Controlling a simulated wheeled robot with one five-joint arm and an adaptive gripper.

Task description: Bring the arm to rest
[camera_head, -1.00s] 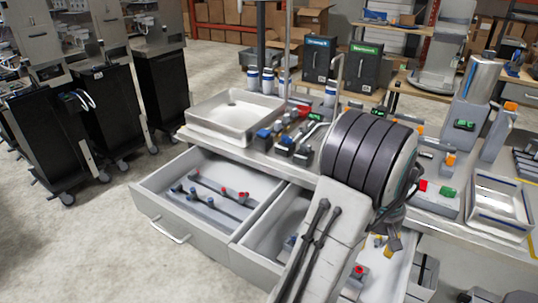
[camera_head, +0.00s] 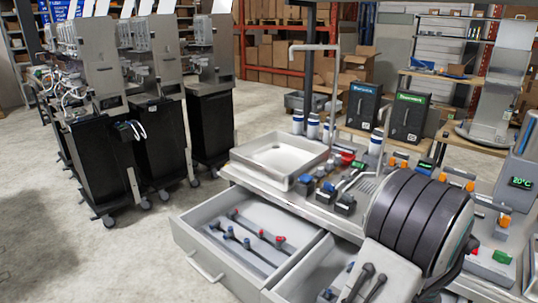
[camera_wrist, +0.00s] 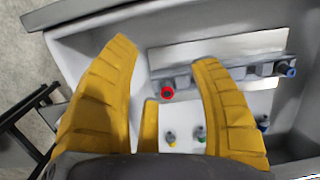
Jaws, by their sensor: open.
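My gripper (camera_wrist: 163,52) shows in the wrist view with its yellow fingers spread wide and nothing between the tips. It hangs over an open drawer (camera_wrist: 70,42) that holds a grey fitting with a red ring (camera_wrist: 167,93), a blue-tipped part (camera_wrist: 288,70) and small parts with yellow and green ends. A gap to those parts is hard to judge. In the head view my arm (camera_head: 420,222) reaches down at the lower right over the drawers. My gripper is hidden or out of frame there.
The left drawer (camera_head: 207,252) stands pulled out with several valves in it. A white basin (camera_head: 243,160) and tools sit on the counter. Dark wheeled cabinets (camera_head: 98,165) stand left. The floor (camera_head: 110,255) at the lower left is clear.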

